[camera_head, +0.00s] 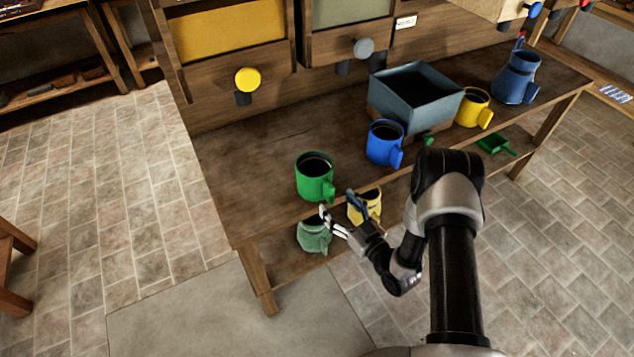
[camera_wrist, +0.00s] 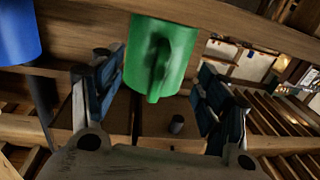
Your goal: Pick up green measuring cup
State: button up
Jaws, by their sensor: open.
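The green measuring cup (camera_head: 312,180) stands upright near the front edge of the wooden table top, filled with something dark. Its handle points to the front. In the wrist view the green cup (camera_wrist: 160,50) is at top centre, handle toward the camera, framed between the fingers. My gripper (camera_head: 338,205) is open and empty just in front of the cup, by the table's front edge. In the wrist view both fingers of my gripper (camera_wrist: 153,80) stand apart on either side of the cup's lower part. I cannot tell how far the cup is from the fingertips.
A blue mug (camera_head: 384,144) stands right of the green cup, then a blue-grey box (camera_head: 447,110), a yellow mug (camera_head: 473,107) and a blue pitcher (camera_head: 517,77). Below are a pale green cup (camera_head: 313,236), a yellow cup (camera_head: 372,203) and a green scoop (camera_head: 493,143). The table's left end is clear.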

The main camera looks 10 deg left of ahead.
aim_at(333, 199)
jog(key=b+x, duration=0.1)
jog(key=x, duration=0.4)
jog(key=shift+w+r, duration=0.1)
jog(key=shift+c, duration=0.3)
grip_shut()
dwell(0.5)
dwell(0.4)
